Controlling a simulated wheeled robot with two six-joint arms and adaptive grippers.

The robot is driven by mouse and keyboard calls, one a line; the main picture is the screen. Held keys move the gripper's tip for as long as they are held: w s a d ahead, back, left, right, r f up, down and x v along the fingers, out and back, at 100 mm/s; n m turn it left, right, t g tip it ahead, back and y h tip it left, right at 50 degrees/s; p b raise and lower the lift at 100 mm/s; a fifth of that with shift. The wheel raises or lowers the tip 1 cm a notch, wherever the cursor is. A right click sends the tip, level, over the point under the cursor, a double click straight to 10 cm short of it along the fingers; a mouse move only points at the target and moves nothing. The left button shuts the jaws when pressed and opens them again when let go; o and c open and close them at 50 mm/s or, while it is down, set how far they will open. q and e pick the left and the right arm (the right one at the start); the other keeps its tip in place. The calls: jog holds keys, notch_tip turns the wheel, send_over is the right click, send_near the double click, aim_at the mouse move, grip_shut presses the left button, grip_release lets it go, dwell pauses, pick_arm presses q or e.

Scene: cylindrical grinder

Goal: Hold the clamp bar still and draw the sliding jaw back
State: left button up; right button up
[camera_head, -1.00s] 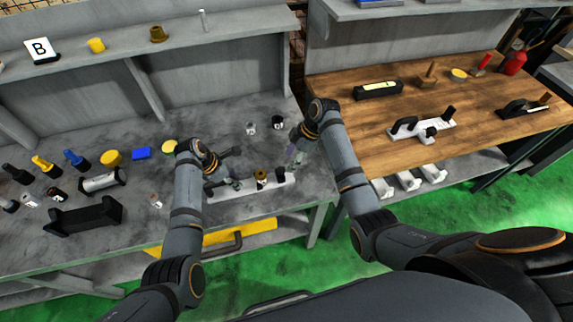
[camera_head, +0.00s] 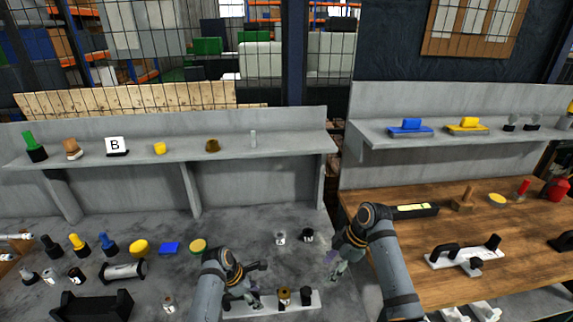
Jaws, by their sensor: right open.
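A pale, long bar (camera_head: 270,308), which looks like the clamp bar, lies on the grey bench at the bottom of the head view. A brown-topped block (camera_head: 284,296) and a dark block (camera_head: 306,297) stand on it; I cannot tell which part is the sliding jaw. My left gripper (camera_head: 248,292) is at the bar's left end, covering part of it; whether it touches or grips there is unclear. My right gripper (camera_head: 334,263) is open, above the bench to the right of the bar and apart from it.
The wooden bench (camera_head: 400,235) at right holds a black-handled fixture (camera_head: 467,256). Shelves run behind both benches.

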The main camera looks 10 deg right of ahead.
pick_arm(q)
jog(key=shift+r, duration=0.1)
jog(key=shift+r, duration=0.25)
jog(key=v, duration=1.1)
jog(key=shift+s+a+r, duration=0.1)
jog(key=shift+a+r, duration=0.05)
